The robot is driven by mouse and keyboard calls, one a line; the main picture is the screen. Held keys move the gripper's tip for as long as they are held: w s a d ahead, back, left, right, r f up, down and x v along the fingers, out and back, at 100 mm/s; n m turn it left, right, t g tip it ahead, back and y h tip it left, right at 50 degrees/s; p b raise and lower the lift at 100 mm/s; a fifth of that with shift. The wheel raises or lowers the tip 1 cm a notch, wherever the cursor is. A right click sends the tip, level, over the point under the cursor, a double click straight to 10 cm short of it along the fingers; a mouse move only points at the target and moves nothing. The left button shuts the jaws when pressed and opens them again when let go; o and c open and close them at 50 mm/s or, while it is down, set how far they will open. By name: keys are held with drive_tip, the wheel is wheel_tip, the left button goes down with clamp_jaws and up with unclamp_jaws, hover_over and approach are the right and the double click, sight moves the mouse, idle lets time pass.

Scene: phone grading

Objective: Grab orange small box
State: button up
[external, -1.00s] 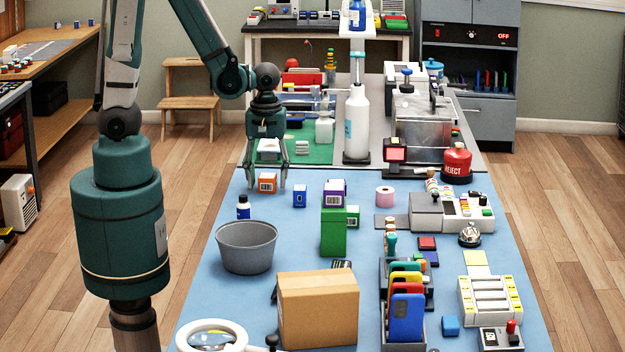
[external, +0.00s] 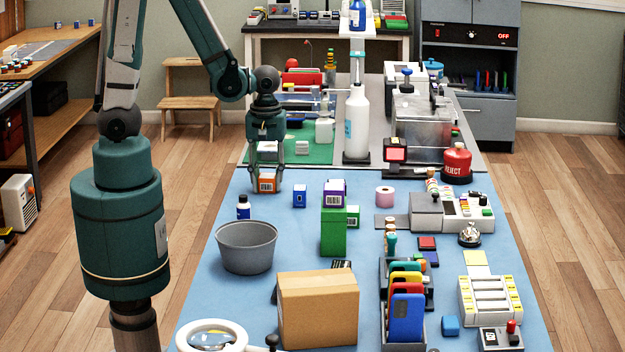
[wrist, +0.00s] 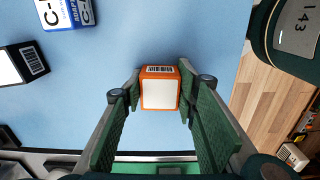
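The orange small box (external: 267,184) has a white face and a barcode label. It is at the far left part of the blue table mat. My gripper (external: 267,180) is over it with a finger on each side. In the wrist view the orange box (wrist: 160,92) sits between the fingertips of my gripper (wrist: 160,88), and both tips appear to touch its sides. The gripper looks shut on the box. Whether the box is clear of the mat cannot be told.
A blue small box (external: 299,196) stands to the right. A purple box (external: 334,193) sits on a green box (external: 333,235). A white bottle (external: 357,125) stands behind.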

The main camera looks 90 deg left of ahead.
sight(267, 176)
drive_tip(key=shift+r, duration=0.15)
drive_tip(key=shift+r+p, duration=1.5)
drive_tip(key=shift+r, duration=3.3)
